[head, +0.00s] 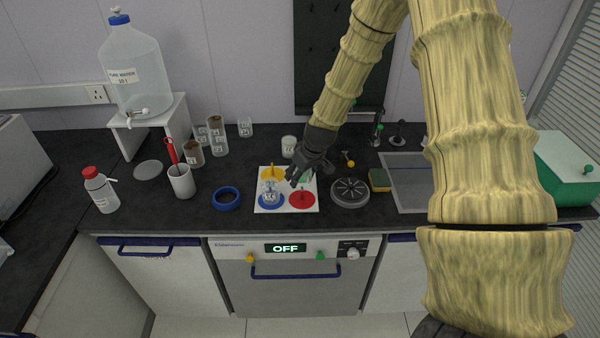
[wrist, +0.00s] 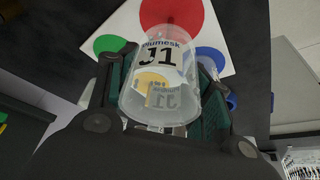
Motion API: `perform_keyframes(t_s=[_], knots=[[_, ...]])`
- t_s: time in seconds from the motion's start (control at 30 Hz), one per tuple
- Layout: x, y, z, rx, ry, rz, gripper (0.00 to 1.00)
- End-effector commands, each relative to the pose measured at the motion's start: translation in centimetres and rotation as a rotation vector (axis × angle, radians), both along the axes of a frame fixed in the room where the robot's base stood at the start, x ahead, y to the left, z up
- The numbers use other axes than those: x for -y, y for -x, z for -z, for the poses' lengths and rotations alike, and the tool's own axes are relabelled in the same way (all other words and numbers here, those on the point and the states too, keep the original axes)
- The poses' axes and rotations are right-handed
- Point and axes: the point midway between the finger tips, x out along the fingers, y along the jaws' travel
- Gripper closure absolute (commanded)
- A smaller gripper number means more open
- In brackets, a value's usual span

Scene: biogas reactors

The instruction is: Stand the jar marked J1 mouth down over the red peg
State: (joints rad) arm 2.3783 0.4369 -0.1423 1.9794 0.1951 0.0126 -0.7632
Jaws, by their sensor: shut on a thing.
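My gripper (head: 297,180) is above the white board (head: 261,206), at its back right side. In the wrist view my gripper (wrist: 160,110) is shut on a clear jar marked J1 (wrist: 160,75), held between dark green finger pads. I cannot tell which end is its mouth. In the head view the held jar is hard to make out by the dark fingers. The red circle (head: 302,201) is at the board's front right, with what looks like a small red peg on it. The red circle also shows beyond the jar in the wrist view (wrist: 172,12).
The board also has yellow (head: 272,172), green and blue circles. A clear jar (head: 270,191) stands on the blue one. A blue ring (head: 227,198) lies left, and a round grey rack (head: 349,192) right. Several labelled jars (head: 216,135) stand behind left.

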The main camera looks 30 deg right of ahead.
Motion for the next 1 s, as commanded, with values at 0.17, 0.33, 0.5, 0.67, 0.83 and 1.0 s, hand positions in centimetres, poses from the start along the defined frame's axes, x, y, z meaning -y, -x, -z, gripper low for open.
perform_keyframes(t_s=[0.17, 0.33, 0.5, 0.67, 0.83, 1.0], knots=[[0.0, 0.0, 1.6, 0.000, -0.001, 0.001, 0.76], [0.0, 0.0, 2.9, 0.000, -0.001, 0.000, 0.76], [0.0, 0.0, 4.2, -0.001, 0.000, -0.001, 0.76], [0.0, 0.0, 5.3, 0.000, 0.000, 0.000, 0.76], [0.0, 0.0, 6.1, 0.001, 0.000, 0.001, 0.76], [0.0, 0.0, 6.3, 0.001, 0.000, 0.000, 0.76]])
